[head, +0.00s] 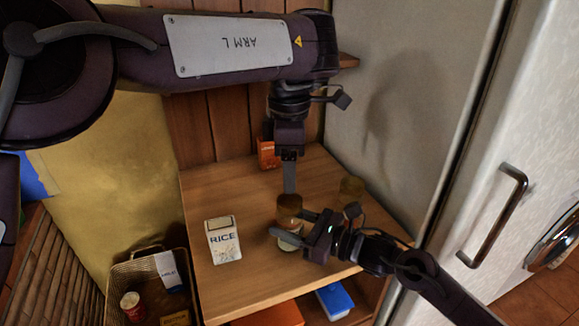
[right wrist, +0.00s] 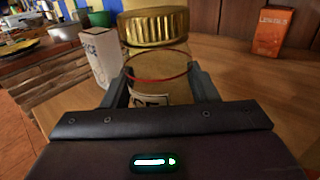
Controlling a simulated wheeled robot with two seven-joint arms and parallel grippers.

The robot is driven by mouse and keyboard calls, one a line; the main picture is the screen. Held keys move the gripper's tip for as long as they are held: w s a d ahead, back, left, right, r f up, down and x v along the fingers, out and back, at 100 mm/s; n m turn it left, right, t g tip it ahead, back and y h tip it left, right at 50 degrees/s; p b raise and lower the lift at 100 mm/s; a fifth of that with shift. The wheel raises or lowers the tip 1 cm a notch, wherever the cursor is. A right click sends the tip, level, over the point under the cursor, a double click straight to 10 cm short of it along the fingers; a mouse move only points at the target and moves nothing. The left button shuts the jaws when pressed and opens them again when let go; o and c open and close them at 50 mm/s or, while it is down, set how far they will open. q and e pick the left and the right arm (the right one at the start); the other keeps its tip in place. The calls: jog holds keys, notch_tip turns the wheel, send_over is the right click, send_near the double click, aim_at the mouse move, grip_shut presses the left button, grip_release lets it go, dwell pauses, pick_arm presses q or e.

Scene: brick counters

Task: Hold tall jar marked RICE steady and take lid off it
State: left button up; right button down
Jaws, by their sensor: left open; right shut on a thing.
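The jar (head: 288,244) stands on the wooden counter with a brown-gold lid (head: 289,204) on top. In the right wrist view the ribbed gold lid (right wrist: 155,24) sits above the clear jar body (right wrist: 158,84), which has a red ring. Its label is mostly hidden, so I cannot read the whole word. My right gripper (head: 296,229) is shut on the jar's body from the right; its fingers (right wrist: 161,86) flank the jar. My left gripper (head: 289,190) points down just above the lid, open; its fingers appear edge-on, and I cannot tell whether they touch the lid.
An orange lentils box (head: 268,155) is at the back. A basket (head: 146,270) with goods is at lower left.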

aim_at(289, 200)
pick_arm(q)
notch_tip(289, 200, down, 7)
jog(key=shift+r, duration=0.1)
jog(key=shift+c, duration=0.2)
